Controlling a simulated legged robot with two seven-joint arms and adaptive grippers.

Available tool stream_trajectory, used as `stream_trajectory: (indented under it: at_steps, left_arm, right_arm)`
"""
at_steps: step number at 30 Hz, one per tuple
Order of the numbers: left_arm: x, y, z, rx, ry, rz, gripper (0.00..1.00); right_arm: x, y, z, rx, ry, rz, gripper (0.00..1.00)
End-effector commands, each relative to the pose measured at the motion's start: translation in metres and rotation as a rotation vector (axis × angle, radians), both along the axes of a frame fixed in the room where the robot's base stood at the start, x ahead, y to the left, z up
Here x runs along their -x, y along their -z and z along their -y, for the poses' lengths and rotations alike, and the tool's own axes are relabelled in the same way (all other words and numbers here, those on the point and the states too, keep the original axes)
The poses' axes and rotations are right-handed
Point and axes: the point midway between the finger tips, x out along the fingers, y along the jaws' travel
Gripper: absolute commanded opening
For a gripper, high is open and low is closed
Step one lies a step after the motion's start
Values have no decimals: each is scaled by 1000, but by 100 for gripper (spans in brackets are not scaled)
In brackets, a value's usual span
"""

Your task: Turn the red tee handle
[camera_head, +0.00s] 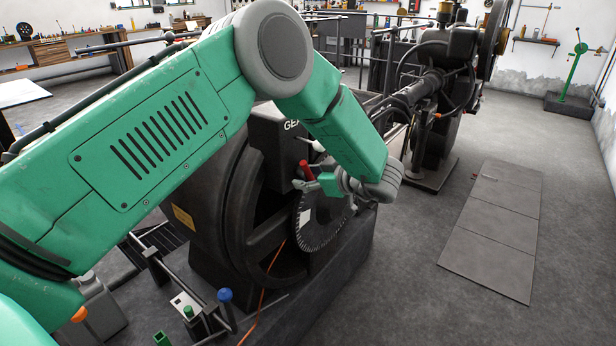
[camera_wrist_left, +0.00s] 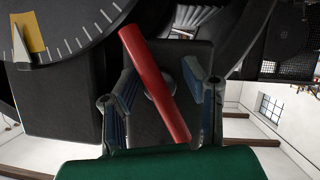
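In the left wrist view the red bar (camera_wrist_left: 153,80) runs slanted, from upper left to lower right, in front of a dark block. My left gripper (camera_head: 303,184) is at the handle. In the left wrist view its two fingers (camera_wrist_left: 160,85) are apart, one on each side of the bar, with gaps showing on both sides. The handle's stem is mostly hidden behind the bar. My right gripper is in neither view.
The machine's large dark wheel (camera_head: 235,200) stands left of the dial. A blue knob (camera_head: 225,295) and a green knob stand low at the front. An orange cable (camera_head: 262,300) hangs below. Floor plates (camera_head: 490,235) lie on open floor at the right.

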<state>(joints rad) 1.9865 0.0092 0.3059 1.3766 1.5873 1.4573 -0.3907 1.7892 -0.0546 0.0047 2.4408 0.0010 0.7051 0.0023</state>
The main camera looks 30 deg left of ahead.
Motion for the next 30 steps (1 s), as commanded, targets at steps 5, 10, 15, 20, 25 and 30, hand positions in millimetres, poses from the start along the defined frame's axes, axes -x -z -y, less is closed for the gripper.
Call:
stream_trajectory:
  at_steps: [5, 10, 15, 20, 25, 30]
  left_arm:
    - [-1, -2, -1, -2, -1, 3, 39]
    - [0, -6, 9, -1, 1, 5, 39]
    - [5, -17, 39, -1, 3, 5, 39]
    - [10, -29, 71, -1, 2, 4, 39]
    - [15, -39, 97, -1, 1, 3, 39]
    - [17, -44, 108, -1, 0, 1, 39]
  right_arm:
    - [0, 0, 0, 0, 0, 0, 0]
    - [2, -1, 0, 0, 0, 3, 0]
    - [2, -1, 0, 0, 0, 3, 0]
    - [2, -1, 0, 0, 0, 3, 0]
    - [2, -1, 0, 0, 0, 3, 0]
    - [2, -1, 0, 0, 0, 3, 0]
